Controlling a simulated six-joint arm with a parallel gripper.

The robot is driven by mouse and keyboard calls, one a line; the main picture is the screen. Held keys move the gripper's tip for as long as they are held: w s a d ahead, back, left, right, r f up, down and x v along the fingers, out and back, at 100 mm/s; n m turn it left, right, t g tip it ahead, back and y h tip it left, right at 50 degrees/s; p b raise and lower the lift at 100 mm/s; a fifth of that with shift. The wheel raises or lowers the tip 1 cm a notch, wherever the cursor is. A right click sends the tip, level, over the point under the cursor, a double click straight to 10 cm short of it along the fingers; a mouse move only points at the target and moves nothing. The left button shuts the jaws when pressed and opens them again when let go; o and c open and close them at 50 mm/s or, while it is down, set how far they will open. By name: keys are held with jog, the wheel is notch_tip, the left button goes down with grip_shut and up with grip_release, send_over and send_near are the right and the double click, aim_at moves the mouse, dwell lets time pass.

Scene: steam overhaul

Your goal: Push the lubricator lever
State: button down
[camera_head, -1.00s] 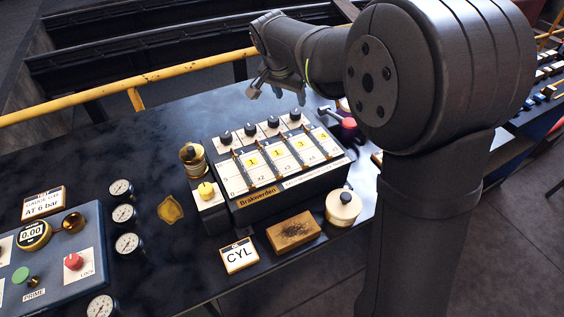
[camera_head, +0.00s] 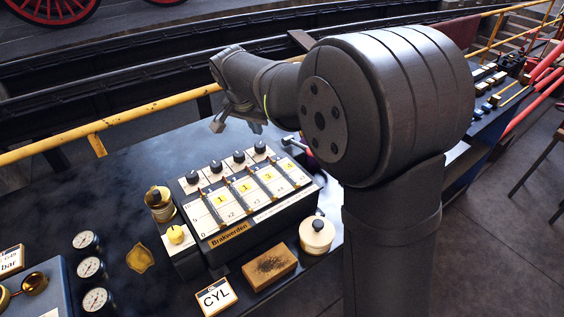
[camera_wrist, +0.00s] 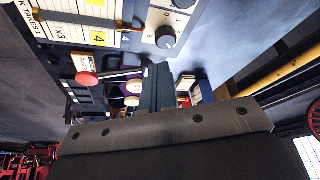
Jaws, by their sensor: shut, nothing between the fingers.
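A dark box (camera_head: 262,215) with a white, numbered top panel sits on the bench. A row of black knobs (camera_head: 239,156) runs along its back edge. A lever with a red ball knob shows in the wrist view (camera_wrist: 87,78), its pale rod running right toward the fingers; in the head view, the red knob is partly hidden by my arm. My gripper (camera_head: 237,122) is shut and empty, above and behind the box's back edge. Its fingers in the wrist view (camera_wrist: 158,88) are close together near the rod's end; I cannot tell whether they touch it.
Gauges (camera_head: 90,267) stand left. A yellow rail (camera_head: 100,128) runs behind. The bench's back left is clear.

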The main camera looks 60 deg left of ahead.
jog(key=w+d+r+m+h, duration=0.2)
jog(key=w+d+r+m, duration=0.4)
jog(key=w+d+r, duration=0.2)
notch_tip(320, 180, up, 2)
jog(key=shift+w+d+r+g, duration=0.1)
jog(key=shift+w+d+g, duration=0.2)
jog(key=shift+d, duration=0.55)
jog(key=x, duration=1.2)
jog(key=shift+s+d+f, duration=0.1)
jog(key=shift+s+f, duration=0.15)
jog(key=shift+f, duration=0.85)
jog(key=shift+d+f+m+y, duration=0.15)
jog(key=shift+d+f+y, duration=0.25)
jog(key=shift+f+y, duration=0.25)
jog(key=shift+d+f+m+y, duration=0.15)
jog(key=shift+d+f+y, duration=0.35)
jog(key=shift+f, duration=0.3)
jog(key=shift+d+f, duration=0.2)
jog(key=shift+f, duration=0.85)
